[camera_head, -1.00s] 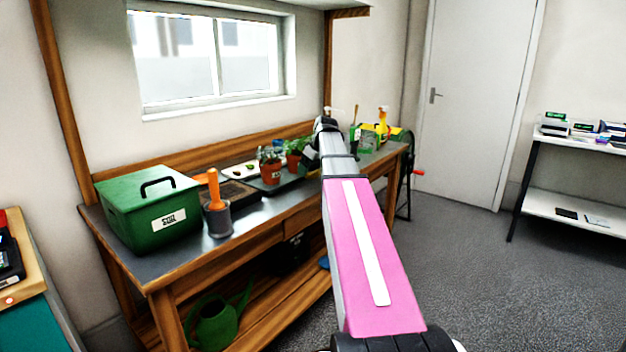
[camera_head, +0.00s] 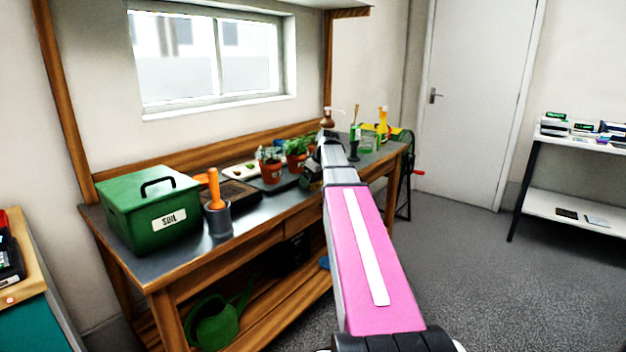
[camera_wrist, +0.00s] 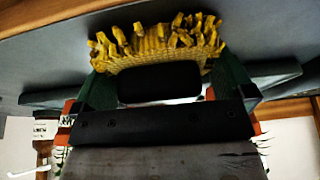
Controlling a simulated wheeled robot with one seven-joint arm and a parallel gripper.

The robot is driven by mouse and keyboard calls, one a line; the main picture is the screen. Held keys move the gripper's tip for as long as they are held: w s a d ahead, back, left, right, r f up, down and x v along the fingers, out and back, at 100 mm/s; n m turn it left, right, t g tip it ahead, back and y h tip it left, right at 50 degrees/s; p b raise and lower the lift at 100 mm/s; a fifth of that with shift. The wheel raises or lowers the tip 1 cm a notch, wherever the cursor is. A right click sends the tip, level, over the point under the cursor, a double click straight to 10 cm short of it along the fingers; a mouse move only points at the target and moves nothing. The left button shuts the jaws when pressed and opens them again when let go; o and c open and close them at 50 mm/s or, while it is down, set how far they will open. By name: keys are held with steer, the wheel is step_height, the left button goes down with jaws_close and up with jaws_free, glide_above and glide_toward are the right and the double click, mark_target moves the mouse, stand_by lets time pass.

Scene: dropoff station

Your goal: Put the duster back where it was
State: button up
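The duster (camera_wrist: 158,48), a bristly yellow tufted head, fills the upper middle of the wrist view. It sits between the dark green fingers of my gripper (camera_wrist: 165,78), which appear closed on its sides. A black block (camera_wrist: 160,83) lies just below the tufts; I cannot tell whether it is the duster's handle. The grey bench top (camera_head: 262,208) is close beyond the tufts in the wrist view; I cannot tell whether they touch it. In the head view my gripper and the duster are mostly hidden behind my pink arm, near the potted plants.
A green soil box (camera_head: 150,212) and a grey pot holding an orange-handled tool (camera_head: 217,220) stand on the left of the bench. Potted plants (camera_head: 271,170) are in the middle. A yellow spray bottle (camera_head: 382,122) stands at the right end. The floor on the right is clear.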

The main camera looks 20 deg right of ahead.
steer(key=shift+r, duration=0.15)
steer(key=v, duration=1.2)
stand_by(0.4)
